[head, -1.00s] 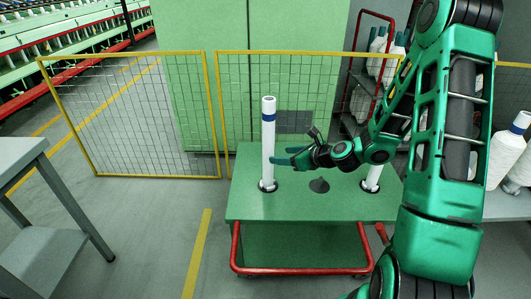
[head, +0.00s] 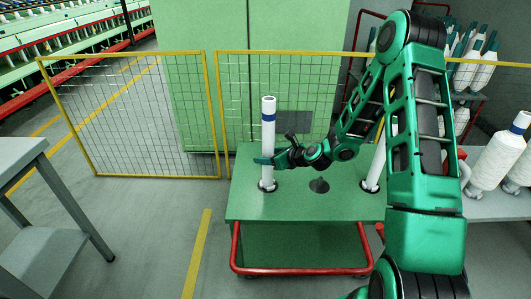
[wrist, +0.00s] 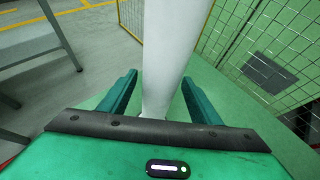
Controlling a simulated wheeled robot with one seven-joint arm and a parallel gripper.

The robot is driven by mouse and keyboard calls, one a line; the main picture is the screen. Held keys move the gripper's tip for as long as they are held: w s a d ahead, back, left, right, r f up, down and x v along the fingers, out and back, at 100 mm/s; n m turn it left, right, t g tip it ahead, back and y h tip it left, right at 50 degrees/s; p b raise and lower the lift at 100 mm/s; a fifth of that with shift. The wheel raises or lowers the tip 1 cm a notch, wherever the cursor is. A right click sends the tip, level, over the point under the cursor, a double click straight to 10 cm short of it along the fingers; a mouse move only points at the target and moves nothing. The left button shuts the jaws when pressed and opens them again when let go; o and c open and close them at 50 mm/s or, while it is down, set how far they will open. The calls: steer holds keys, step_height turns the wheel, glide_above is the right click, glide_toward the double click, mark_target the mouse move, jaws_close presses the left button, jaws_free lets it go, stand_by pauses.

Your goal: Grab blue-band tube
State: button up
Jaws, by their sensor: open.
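The blue-band tube (head: 268,130) is a tall white tube with a blue band near its top. It stands upright on the left of the green cart top (head: 310,208). My gripper (head: 266,160) is at the tube's middle, below the band, reaching in from the right. In the wrist view the tube (wrist: 172,60) stands between the two green fingers (wrist: 158,97), which are open with a gap on each side of it. The band is out of the wrist view.
A second white tube (head: 376,160) stands on the cart's right, partly behind my arm. An empty dark holder (head: 319,185) lies between them. A yellow-framed mesh fence (head: 130,115) and green cabinet (head: 200,80) are behind. A grey table (head: 20,160) stands left. White yarn cones (head: 497,158) are at right.

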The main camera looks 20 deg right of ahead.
steer(key=shift+c, duration=0.5)
steer(key=c, duration=1.2)
steer(key=shift+o, duration=0.2)
